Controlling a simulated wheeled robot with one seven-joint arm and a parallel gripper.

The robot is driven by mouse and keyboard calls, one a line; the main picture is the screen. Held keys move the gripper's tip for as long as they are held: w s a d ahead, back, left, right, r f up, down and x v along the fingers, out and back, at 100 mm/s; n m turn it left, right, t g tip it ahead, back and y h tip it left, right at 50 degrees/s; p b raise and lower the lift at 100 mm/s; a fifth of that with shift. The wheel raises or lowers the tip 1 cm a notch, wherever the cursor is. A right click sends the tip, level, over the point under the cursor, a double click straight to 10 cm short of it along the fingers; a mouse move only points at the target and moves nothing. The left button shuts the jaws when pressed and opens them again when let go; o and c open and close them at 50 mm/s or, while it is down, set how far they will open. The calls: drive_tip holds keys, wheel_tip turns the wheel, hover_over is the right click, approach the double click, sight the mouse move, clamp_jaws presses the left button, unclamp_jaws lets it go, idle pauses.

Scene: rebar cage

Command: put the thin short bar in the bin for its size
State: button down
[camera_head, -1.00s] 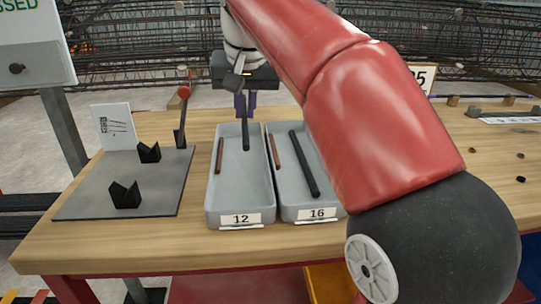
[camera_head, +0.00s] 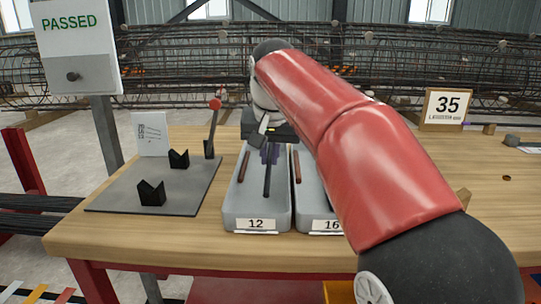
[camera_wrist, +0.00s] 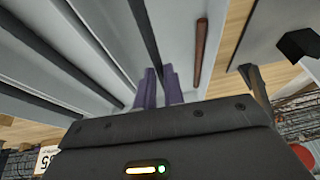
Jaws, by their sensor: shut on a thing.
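My gripper (camera_head: 269,153) is shut on a thin dark bar (camera_head: 267,182) at the bar's far end. The bar is over or inside the grey bin labelled 12 (camera_head: 230,205), pointing towards its label; I cannot tell if it touches the floor. In the wrist view the purple fingers (camera_wrist: 162,86) close around the dark bar (camera_wrist: 147,35). A brown bar (camera_wrist: 201,52) lies beside it in the same bin. The bin labelled 16 (camera_head: 318,212) stands right of it, partly hidden by my arm, with a brown bar (camera_head: 297,167) in it.
A grey plate (camera_head: 120,199) with black V-blocks (camera_head: 151,193) and a red-knobbed lever (camera_head: 212,125) stands left of the bins. A PASSED sign (camera_head: 75,45) rises behind. Rebar cages fill the background.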

drive_tip(key=shift+f+b, duration=0.3)
drive_tip(key=shift+f, duration=0.25)
drive_tip(key=c, duration=1.5)
unclamp_jaws()
drive_tip(key=p+v, duration=0.3)
drive_tip(key=v, duration=1)
drive_tip(key=shift+w+r+p, duration=0.15)
drive_tip(key=shift+w+p, duration=0.1)
drive_tip(key=shift+p, duration=0.1)
drive_tip(key=shift+s, duration=0.1)
